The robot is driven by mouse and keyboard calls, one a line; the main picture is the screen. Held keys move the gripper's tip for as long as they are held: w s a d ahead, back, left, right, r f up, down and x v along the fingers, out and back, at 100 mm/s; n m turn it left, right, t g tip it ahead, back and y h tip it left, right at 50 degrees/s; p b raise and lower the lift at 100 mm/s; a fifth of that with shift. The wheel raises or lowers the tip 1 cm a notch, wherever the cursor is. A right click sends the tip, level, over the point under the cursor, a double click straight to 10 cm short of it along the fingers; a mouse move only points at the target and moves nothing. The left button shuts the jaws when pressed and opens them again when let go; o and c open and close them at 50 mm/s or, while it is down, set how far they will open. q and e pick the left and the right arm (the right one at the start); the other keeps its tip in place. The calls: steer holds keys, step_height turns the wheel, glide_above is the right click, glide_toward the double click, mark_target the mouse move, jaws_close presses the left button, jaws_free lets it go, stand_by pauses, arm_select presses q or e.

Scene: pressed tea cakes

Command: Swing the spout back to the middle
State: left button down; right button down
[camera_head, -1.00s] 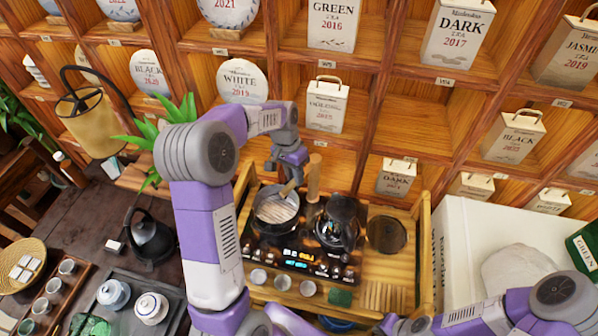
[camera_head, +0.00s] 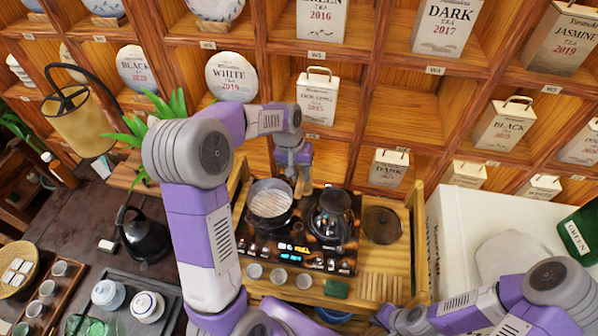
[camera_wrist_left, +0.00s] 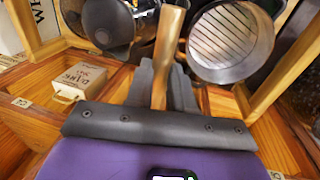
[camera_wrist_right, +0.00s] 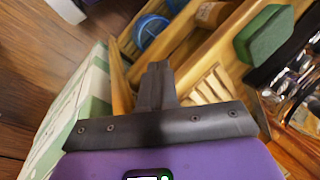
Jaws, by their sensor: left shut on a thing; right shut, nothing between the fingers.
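The wooden spout (camera_wrist_left: 168,50) runs as a brown bar between the open pot (camera_wrist_left: 230,42) and the dark glass kettle (camera_wrist_left: 98,22) in the left wrist view. My left gripper (camera_wrist_left: 160,85) is shut on it. In the head view my left gripper (camera_head: 299,178) is behind and between the pot (camera_head: 270,201) and the kettle (camera_head: 332,222), and covers part of the spout (camera_head: 307,184). My right gripper (camera_wrist_right: 157,82) is shut and empty, near the wooden stand's front corner; its fingers are not clear in the head view.
The stove panel (camera_head: 292,250) lies in front of the pot and kettle, with several small cups (camera_head: 278,275) before it. A round dark lid (camera_head: 382,225) is at the right. A green block (camera_wrist_right: 265,33) lies on the stand. Shelves of tea boxes (camera_head: 317,100) rise behind.

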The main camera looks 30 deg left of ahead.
arm_select(q)
steer(key=shift+r, duration=0.1)
steer(key=c, duration=1)
jaws_free()
step_height(320, 180, up, 7)
steer(key=a, duration=0.1)
steer(key=shift+s+a+r+p, duration=0.2)
steer(key=shift+a+p, duration=0.05)
steer(key=shift+p, duration=0.05)
